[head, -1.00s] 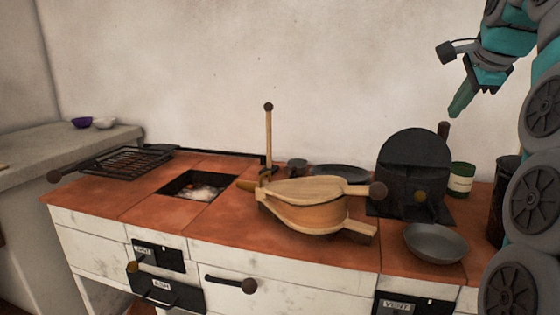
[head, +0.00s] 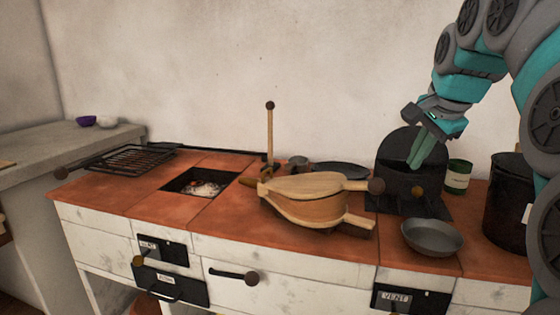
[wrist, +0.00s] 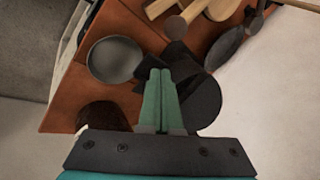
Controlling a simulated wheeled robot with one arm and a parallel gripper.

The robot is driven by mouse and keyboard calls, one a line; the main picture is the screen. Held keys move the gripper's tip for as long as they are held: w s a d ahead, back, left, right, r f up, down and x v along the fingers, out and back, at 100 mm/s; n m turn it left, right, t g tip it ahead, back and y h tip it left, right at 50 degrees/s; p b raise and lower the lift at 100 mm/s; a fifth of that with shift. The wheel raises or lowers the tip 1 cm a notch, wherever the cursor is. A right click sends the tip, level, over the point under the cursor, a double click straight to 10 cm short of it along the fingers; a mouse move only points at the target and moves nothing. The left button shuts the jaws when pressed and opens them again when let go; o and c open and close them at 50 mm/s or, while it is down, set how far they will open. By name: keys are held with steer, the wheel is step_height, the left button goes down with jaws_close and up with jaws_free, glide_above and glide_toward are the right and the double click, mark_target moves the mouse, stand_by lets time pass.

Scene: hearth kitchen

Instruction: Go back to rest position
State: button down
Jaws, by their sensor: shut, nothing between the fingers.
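My gripper (head: 421,149) is shut and empty. In the head view it hangs in front of the black round-backed metal box (head: 401,171) at the right of the hearth counter, its green fingers pointing down. In the wrist view the two green fingers (wrist: 159,80) lie side by side over the dark box, with the black round plate (wrist: 203,103) to their right. I cannot tell whether the fingertips touch the box.
Wooden bellows (head: 312,199), a grey pan (head: 432,237), a green tin (head: 457,177) and a black pot (head: 508,198) stand on the tiled counter. A fire pit (head: 202,186) and a grate (head: 130,160) are at left. The wall space above is clear.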

steer(key=s+a+f+n+g, duration=0.2)
steer(key=s+a+f+n, duration=0.2)
steer(key=s+f, duration=0.35)
steer(key=s+a+f+n+g, duration=0.25)
steer(key=s+a+f, duration=0.3)
steer(key=f, duration=0.35)
steer(key=s+a+f+n+g, duration=0.1)
steer(key=s+f+n, duration=0.2)
steer(key=s+f, duration=0.5)
steer(key=s+f+n+g, duration=0.2)
steer(key=s+f+n, duration=0.2)
steer(key=s+f, duration=0.4)
steer(key=s, duration=0.4)
steer(key=shift+a, duration=0.4)
